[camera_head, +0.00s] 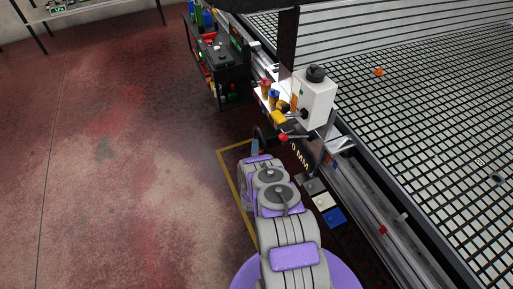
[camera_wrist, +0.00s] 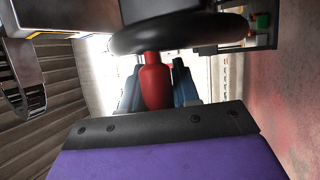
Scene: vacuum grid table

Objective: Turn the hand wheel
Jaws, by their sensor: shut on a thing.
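The hand wheel (camera_wrist: 180,36) is a black ring across the top of the wrist view. Its red handle (camera_wrist: 155,68) hangs down from the rim, between the blue fingers of my gripper (camera_wrist: 156,90). The gripper is shut on this handle. In the head view only a small dark part of the wheel (camera_head: 263,136) shows at the side of the table, beyond the end of my arm. My gripper (camera_head: 256,148) is mostly hidden there by my own arm links.
The grid table (camera_head: 430,110) fills the right side. The floor (camera_head: 120,170) to the left is clear.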

